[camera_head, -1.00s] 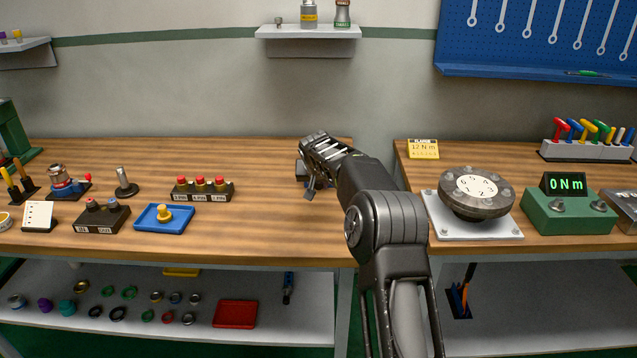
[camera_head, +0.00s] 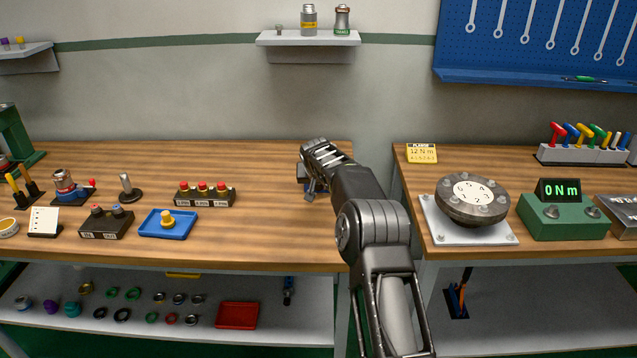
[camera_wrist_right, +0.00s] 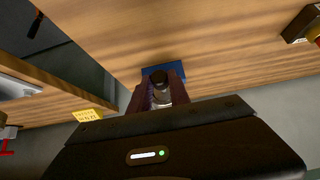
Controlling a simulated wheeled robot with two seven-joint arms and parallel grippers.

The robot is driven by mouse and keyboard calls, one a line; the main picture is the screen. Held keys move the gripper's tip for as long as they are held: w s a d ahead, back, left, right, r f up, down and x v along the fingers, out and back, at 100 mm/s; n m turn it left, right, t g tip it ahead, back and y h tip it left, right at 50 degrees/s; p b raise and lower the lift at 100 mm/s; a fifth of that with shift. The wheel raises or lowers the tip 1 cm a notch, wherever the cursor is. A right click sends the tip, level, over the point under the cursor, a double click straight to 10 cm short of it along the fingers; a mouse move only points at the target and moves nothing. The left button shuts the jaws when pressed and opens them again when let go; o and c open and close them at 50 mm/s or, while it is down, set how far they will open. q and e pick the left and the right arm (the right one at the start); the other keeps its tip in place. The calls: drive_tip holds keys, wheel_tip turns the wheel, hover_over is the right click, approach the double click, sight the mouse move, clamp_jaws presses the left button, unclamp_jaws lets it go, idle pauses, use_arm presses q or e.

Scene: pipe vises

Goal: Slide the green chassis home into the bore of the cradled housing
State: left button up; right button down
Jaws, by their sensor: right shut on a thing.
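My right gripper (camera_head: 309,187) is low over the right end of the left bench, its fingers mostly hidden by my wrist in the head view. In the right wrist view my right gripper (camera_wrist_right: 160,94) is shut on a small cylindrical part (camera_wrist_right: 160,80) with a dark round end and a paler body. I cannot tell its green colour or whether it is the chassis. A blue block or base (camera_wrist_right: 163,69) lies just beyond the fingertips; whether it is the cradle is unclear. No housing or bore can be made out. My left gripper is not in view.
A blue tray with a brass knob (camera_head: 168,223) and a box with red buttons (camera_head: 204,194) stand left of my gripper. A gap separates the benches.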

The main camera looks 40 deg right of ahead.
drive_tip(key=shift+w+d+r, duration=0.15)
drive_tip(key=c, duration=1.1)
unclamp_jaws()
drive_tip(key=shift+c, duration=0.2)
drive_tip(key=b+v, duration=0.2)
drive_tip(key=v, duration=0.5)
drive_tip(key=shift+s, duration=0.25)
drive_tip(key=shift+a, duration=0.25)
